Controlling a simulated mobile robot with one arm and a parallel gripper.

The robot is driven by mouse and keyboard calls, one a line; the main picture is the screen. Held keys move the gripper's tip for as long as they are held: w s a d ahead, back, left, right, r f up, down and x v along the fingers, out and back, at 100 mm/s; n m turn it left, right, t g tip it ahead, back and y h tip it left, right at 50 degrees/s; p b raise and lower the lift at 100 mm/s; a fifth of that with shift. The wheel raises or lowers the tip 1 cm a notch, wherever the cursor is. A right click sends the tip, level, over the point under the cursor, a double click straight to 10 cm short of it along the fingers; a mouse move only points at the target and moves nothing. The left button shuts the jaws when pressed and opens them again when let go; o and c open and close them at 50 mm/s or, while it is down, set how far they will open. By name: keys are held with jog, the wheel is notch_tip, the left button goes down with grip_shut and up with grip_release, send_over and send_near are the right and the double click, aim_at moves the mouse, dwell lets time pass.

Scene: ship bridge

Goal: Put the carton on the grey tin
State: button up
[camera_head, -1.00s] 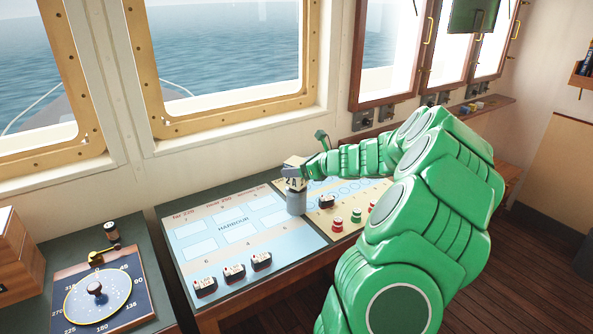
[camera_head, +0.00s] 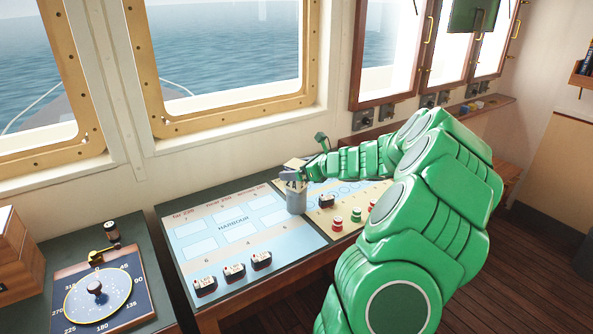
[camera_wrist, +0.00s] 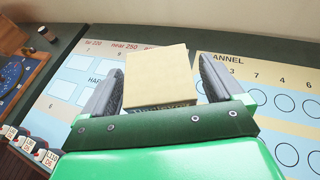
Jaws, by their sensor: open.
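The cream carton (camera_head: 293,163) is at the far middle of the chart desk, partly hidden by my gripper (camera_head: 292,175). In the head view it appears upright on top of the grey tin (camera_head: 297,201), which stands on the desk. The contact between them is hard to see. In the wrist view the carton's pale top (camera_wrist: 157,75) lies between my two dark fingers, with a narrow gap at each side. My gripper is open around the carton. The tin is hidden in the wrist view.
A compass board (camera_head: 98,296) is on the left desk.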

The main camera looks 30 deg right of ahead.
jog(key=v, duration=1.2)
jog(key=a+r+n+g+y, duration=0.15)
jog(key=a+n, duration=0.25)
jog(key=a, duration=0.6)
jog(key=a+r+n+g+y, duration=0.1)
jog(key=a+n+g+y, duration=0.3)
jog(key=a, duration=0.6)
jog(key=s+a+n+g+h, duration=0.3)
jog(key=s+a+n, duration=0.55)
jog(key=a, duration=0.55)
jog(key=s+a+f+n+g+h, duration=0.1)
jog(key=s+a+n+g, duration=0.2)
jog(key=s, duration=0.4)
jog(key=s+a+f+n+g+h, duration=0.1)
jog(key=s+a+n+h, duration=0.15)
jog(key=s+n, duration=0.3)
jog(key=s+d+f+n+g+h, duration=0.1)
jog(key=s+n+h, duration=0.1)
jog(key=s, duration=0.5)
jog(key=s+d+n+g+h, duration=0.1)
jog(key=s+n, duration=0.3)
jog(key=s, duration=0.4)
jog(key=shift+d+f+n+h, duration=0.3)
jog(key=shift+f+h, duration=0.1)
jog(key=shift+h, duration=0.1)
